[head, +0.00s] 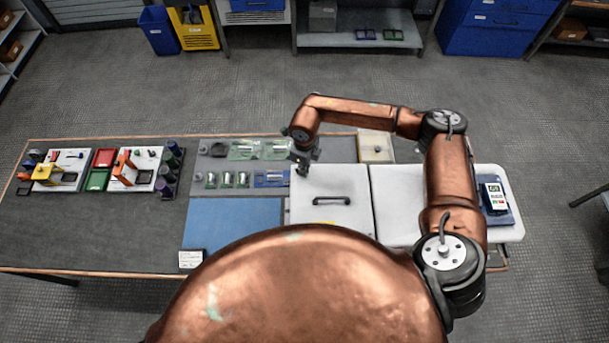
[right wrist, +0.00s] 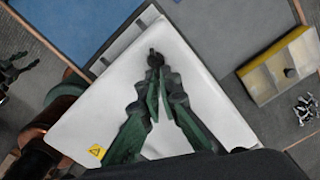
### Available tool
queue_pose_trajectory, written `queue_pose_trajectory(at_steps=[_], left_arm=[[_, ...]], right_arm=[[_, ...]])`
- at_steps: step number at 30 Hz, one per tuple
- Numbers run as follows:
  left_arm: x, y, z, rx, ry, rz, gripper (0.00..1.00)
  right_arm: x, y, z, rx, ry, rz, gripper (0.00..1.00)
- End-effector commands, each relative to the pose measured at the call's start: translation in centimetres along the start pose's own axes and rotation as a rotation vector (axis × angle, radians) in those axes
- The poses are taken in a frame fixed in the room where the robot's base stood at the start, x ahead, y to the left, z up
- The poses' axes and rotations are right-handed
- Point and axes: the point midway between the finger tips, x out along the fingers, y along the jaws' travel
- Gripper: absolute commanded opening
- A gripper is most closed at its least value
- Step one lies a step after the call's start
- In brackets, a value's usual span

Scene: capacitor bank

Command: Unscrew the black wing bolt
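The white panel (head: 341,213) with a black bar handle (head: 319,200) lies on the right part of the bench. The black wing bolt (right wrist: 154,52) shows as a small dark piece at the panel's far corner in the right wrist view, largely hidden by my fingertips. My right gripper (head: 302,167) points down at that corner in the head view. In the right wrist view its green-padded fingers (right wrist: 157,69) converge with their tips close together at the bolt, and they appear shut on it.
A blue mat (head: 232,220) lies left of the panel. A shallow tray (right wrist: 280,66) with a dark knob-like piece stands near the panel, with loose metal screws (right wrist: 305,108) beside it. Colored fixtures (head: 135,168) stand farther left. A meter (head: 494,197) lies at the right.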

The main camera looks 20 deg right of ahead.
Motion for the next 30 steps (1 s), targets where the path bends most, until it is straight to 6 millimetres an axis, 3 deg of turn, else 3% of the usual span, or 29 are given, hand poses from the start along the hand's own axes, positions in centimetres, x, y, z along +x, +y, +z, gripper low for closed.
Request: queue_pose_trajectory(at_steps=[3,10,23,24,30], left_arm=[[2.4,0.2,0.9,-0.001,-0.008,0.001,0.4],[4.6,0.2,1.4,-0.002,-0.012,0.001,0.4],[4.8,0.2,1.4,-0.001,-0.012,0.001,0.4],[4.8,0.2,1.4,-0.001,-0.011,0.001,0.4],[4.8,0.2,1.3,-0.001,-0.01,0.001,0.4]], right_arm=[[0.5,-0.2,0.1,-0.09,-0.004,-0.001,0.0],[0.3,-0.3,0.0,-0.23,-0.002,0.002,0.0],[-0.1,-0.3,-0.1,-0.264,0.001,0.004,0.0],[-0.1,-0.3,-0.1,-0.264,0.001,0.004,0.06],[0.0,-0.3,-0.1,-0.263,0.002,0.004,0.2]])
